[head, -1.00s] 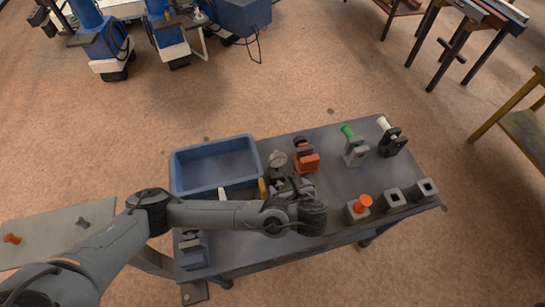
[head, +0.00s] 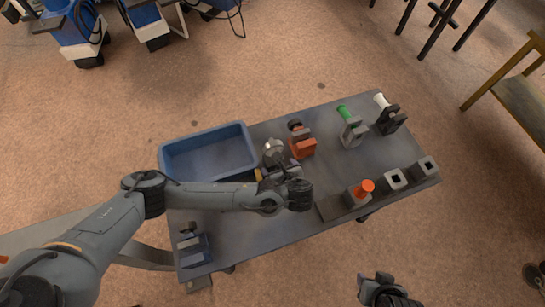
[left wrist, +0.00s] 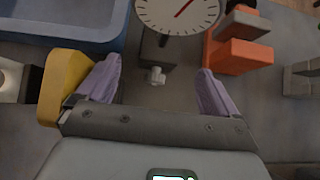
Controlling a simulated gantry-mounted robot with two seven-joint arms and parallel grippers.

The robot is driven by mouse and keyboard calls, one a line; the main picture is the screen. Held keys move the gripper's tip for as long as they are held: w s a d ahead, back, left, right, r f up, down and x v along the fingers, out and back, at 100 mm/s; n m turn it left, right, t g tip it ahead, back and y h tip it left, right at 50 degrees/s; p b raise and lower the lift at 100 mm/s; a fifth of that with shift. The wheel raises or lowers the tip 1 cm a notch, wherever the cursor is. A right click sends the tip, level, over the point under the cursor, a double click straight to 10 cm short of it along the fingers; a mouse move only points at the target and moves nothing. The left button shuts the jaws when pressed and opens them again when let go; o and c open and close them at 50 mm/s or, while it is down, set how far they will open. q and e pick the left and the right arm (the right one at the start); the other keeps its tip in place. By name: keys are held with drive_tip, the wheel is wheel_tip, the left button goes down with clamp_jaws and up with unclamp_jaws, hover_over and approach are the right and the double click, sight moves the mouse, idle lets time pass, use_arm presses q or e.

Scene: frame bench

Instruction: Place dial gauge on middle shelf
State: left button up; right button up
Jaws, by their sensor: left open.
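The dial gauge (head: 273,147) stands on the grey bench top between the blue bin and an orange clamp-like block. In the left wrist view its round white dial (left wrist: 178,14) with a red needle is at the top edge, partly cut off, with a dark stem and a small light knob below. My left gripper (head: 279,168) is just on the near side of the gauge. I cannot make out a middle shelf.
The blue bin (head: 208,153) is left of the gauge; the orange block (head: 301,145) is close on its right. A yellow object (left wrist: 62,87) is beside my left finger. Green-topped (head: 351,131) and white-topped holders stand further right; grey blocks line the front right edge.

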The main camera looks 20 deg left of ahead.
sight(274, 162)
use_arm(q)
drive_tip(key=shift+b+x, duration=0.4)
drive_tip(key=shift+x, duration=3.2)
drive_tip(key=shift+w+r, duration=0.1)
drive_tip(key=c, duration=1.6)
clamp_jaws()
drive_tip(key=shift+r, duration=0.2)
